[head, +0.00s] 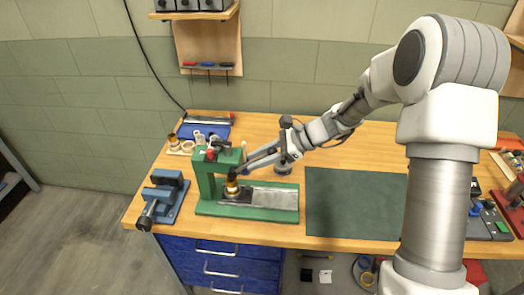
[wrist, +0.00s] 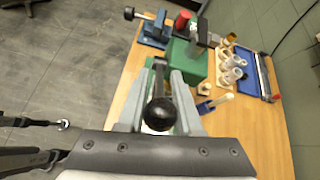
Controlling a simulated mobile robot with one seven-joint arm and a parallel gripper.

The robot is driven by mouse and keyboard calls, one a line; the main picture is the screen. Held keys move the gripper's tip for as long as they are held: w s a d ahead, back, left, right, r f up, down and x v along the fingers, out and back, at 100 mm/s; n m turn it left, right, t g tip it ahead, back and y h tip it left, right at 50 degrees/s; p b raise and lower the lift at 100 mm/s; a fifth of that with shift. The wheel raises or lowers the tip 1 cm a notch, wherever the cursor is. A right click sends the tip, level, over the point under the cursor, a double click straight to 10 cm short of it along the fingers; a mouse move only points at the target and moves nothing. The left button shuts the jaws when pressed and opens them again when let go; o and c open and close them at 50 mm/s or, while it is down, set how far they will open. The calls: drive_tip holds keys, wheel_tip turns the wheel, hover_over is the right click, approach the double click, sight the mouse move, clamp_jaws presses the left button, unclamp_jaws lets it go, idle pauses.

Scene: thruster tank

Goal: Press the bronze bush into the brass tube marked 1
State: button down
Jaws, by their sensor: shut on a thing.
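The green arbor press (head: 207,187) stands on the bench at the left, and its head (wrist: 192,62) shows in the wrist view. My gripper (head: 249,170) is beside the press head. In the wrist view my gripper (wrist: 163,88) is shut on the black ball knob (wrist: 159,114) of the press lever. A small brass-coloured piece (head: 232,187) stands upright under the ram on the press base. I cannot make out a number on it, nor tell the bronze bush apart from the tube there.
A blue vise (head: 164,197) stands left of the press. Behind it are a wooden holder with several rings and tubes (wrist: 232,68) and a blue tray (head: 212,132). A dark green mat (head: 345,203) to the right is clear. Red and grey equipment (head: 510,200) stands at the far right.

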sight(242, 167)
drive_tip(key=a+r+h+p, duration=0.1)
drive_tip(key=r+h+p, duration=0.1)
drive_tip(key=shift+a+p, duration=0.3)
drive_tip(key=shift+a, duration=0.1)
drive_tip(key=shift+a+r+p, duration=0.2)
drive_tip(key=shift+a+r, duration=0.05)
drive_tip(key=shift+a, duration=0.45)
drive_tip(key=shift+a+r+p, duration=0.15)
drive_tip(key=shift+a+r, duration=0.1)
drive_tip(key=shift+a, duration=0.45)
drive_tip(key=shift+s+f, duration=0.1)
drive_tip(key=shift+f, duration=0.1)
drive_tip(key=c, duration=1)
unclamp_jaws()
drive_tip(key=o, duration=0.4)
drive_tip(key=shift+a, duration=0.1)
drive_tip(key=shift+d+r, duration=0.1)
drive_tip(key=shift+d, duration=0.1)
